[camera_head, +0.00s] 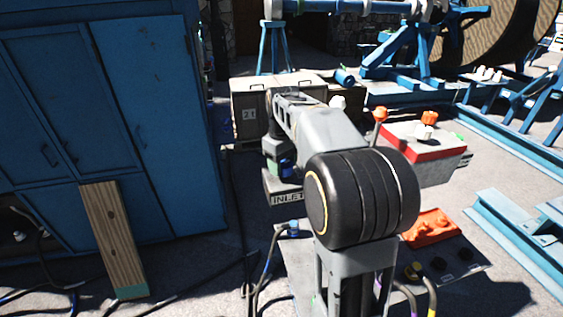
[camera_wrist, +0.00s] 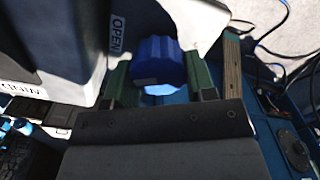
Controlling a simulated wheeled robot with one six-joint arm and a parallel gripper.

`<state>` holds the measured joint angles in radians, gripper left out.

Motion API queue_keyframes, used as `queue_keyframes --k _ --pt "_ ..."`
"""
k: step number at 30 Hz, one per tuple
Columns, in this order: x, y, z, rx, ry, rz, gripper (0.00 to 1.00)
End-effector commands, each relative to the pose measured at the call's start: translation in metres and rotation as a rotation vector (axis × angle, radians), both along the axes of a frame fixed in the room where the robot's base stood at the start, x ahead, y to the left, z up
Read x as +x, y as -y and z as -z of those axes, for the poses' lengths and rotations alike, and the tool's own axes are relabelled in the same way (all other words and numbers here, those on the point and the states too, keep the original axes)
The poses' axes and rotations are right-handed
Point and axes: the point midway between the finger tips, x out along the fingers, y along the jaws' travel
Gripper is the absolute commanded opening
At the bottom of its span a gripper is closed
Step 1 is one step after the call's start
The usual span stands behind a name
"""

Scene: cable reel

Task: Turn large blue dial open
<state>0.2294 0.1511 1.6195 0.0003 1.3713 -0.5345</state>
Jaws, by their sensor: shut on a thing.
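The large blue dial (camera_wrist: 157,62) is a ribbed knob in the middle of the wrist view. My gripper (camera_wrist: 155,78) has a green-padded finger on each side of it and is shut on it. A white OPEN label (camera_wrist: 118,34) is on the grey housing (camera_wrist: 70,40) just left of the dial. In the head view, a small blue part (camera_head: 287,167), which looks like the dial, shows above a grey box with an INLET label (camera_head: 287,199). My arm hides most of this area, and the fingertips cannot be made out there.
A blue cabinet (camera_head: 150,130) stands left with a wooden plank (camera_head: 113,240) leaning on it. A crate (camera_head: 250,108) is behind. A red-and-grey control box (camera_head: 420,150) and an orange part (camera_head: 430,227) are right of my arm. Cables (camera_head: 262,270) lie on the ground.

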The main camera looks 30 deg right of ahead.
Motion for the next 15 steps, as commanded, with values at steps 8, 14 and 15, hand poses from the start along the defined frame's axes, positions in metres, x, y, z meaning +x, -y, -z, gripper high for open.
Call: queue_keyframes --k 8,14,15 --pt "0.0004 0.0015 -0.0013 -0.001 0.001 0.239 0.27" --pt "0.0006 0.0021 -0.0012 0.000 0.002 0.372 0.27" --pt "0.0005 0.0023 -0.0011 0.000 0.002 0.393 0.27"
